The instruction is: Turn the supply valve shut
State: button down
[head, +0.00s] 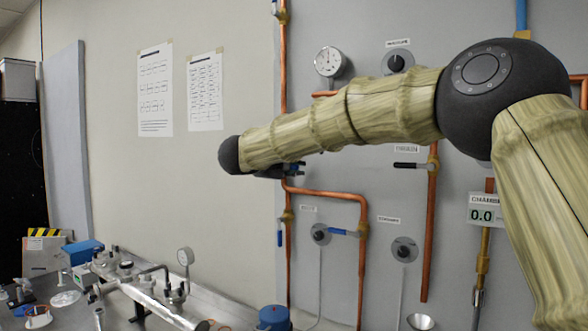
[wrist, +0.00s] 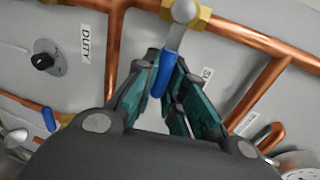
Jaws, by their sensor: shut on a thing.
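In the wrist view a valve with a grey metal lever (wrist: 177,40) and a blue handle sleeve (wrist: 163,75) sits on a copper pipe between brass fittings (wrist: 200,17). The lever points roughly across that pipe. A label beside it is mostly hidden by a finger; only an S shows, so I cannot confirm which valve it is. My gripper (wrist: 166,62), with teal-padded fingers, is shut on the blue sleeve from both sides. In the head view my gripper (head: 272,172) is mostly hidden behind my arm, close to the copper pipe at the wall.
Below stands another blue-handled valve (head: 280,238), and a horizontal blue handle (head: 343,232) is to its right. A black handle (head: 410,165) and gauge (head: 329,61) are on the panel. The wrist view shows a DUTY label (wrist: 86,43) and black knob (wrist: 42,61). A cluttered bench (head: 150,312) is lower left.

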jog(key=shift+w+r, duration=0.1)
jog(key=shift+r, duration=0.15)
jog(key=c, duration=1.6)
grip_release()
jog(key=shift+w+a+f, duration=0.1)
jog(key=shift+f, duration=0.05)
jog(key=shift+o, duration=0.6)
jog(key=shift+w+f, duration=0.15)
jog(key=shift+w, duration=0.05)
jog(key=shift+s, duration=0.2)
jog(key=v, duration=1.2)
